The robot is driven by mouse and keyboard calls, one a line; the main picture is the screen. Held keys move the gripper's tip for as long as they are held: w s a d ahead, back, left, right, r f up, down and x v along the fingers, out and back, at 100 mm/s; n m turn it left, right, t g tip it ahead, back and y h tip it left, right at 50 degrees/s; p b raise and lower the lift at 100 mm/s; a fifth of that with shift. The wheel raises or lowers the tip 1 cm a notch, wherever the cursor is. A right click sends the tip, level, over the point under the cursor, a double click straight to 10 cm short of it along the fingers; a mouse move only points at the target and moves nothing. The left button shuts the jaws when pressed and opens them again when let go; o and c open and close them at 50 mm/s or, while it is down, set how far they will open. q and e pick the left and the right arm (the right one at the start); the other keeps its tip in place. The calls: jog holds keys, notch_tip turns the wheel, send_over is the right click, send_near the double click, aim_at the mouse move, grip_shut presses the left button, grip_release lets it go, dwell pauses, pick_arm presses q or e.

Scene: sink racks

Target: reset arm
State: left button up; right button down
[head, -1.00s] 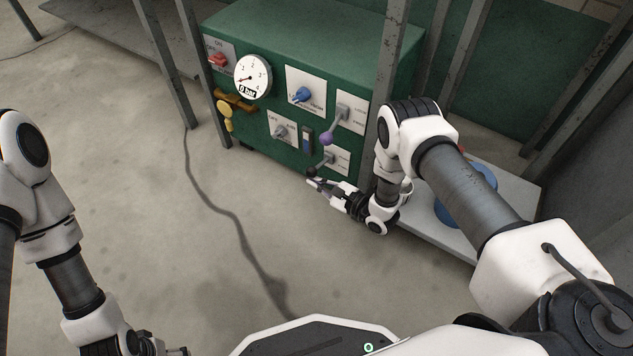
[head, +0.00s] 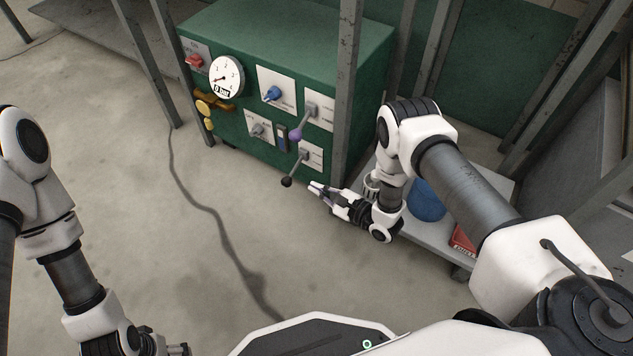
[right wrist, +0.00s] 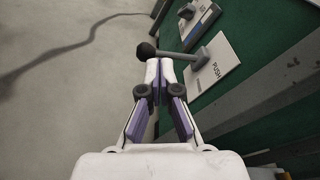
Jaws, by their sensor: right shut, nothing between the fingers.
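My right gripper (head: 315,188) is shut and empty, low in front of the green panel's right end. In the right wrist view its fingertips (right wrist: 160,66) meet. A lever with a black knob (head: 287,182) sticks out from the panel's lower right plate, just left of the fingertips in the head view. The knob (right wrist: 146,50) shows just beyond the tips in the right wrist view; I cannot tell whether they touch, though the head view shows a small gap. My left gripper (head: 178,350) is only partly in view at the bottom edge.
The green machine (head: 290,38) carries a gauge (head: 226,77), a blue knob (head: 271,94), a purple-knobbed lever (head: 296,134) and a red switch (head: 194,61). A grey post (head: 347,85) stands beside my right arm. A low cart (head: 412,238) holds a blue container (head: 428,200).

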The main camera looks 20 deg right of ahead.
jog(key=shift+s+d, duration=0.2)
jog(key=shift+s, duration=0.05)
dwell(0.3)
